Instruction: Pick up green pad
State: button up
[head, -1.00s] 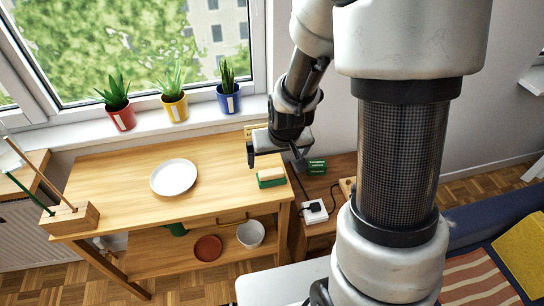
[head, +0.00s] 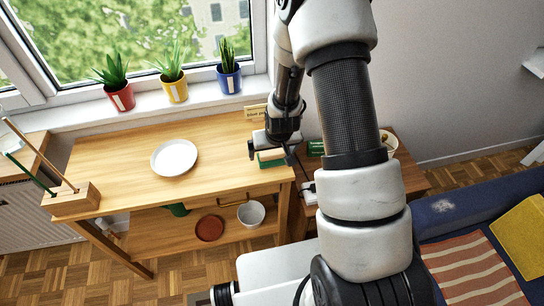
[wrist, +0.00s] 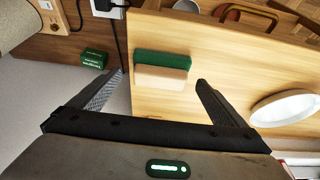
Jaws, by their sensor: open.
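A green pad (head: 274,163) lies near the right end of the wooden table (head: 120,160), with a beige block against it. In the head view it is partly hidden by my gripper (head: 270,150). In the wrist view the green pad (wrist: 165,59) is a dark green strip along the far side of the beige block (wrist: 161,78). My gripper (wrist: 162,78) is open and empty. Its fingertips stand apart to the left and right of the block in the picture. I cannot tell the height left between the fingertips and the pad.
A white plate (head: 174,157) lies left of the pad. A wooden block with sticks (head: 75,199) stands at the table's left end. Potted plants line the sill.

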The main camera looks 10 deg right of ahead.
aim_at(272, 152)
jog(key=shift+x, duration=1.2)
jog(key=c, duration=1.1)
notch_tip(272, 152, up, 10)
jog(key=shift+r, duration=0.1)
jog(key=o, duration=0.4)
jog(key=c, duration=0.3)
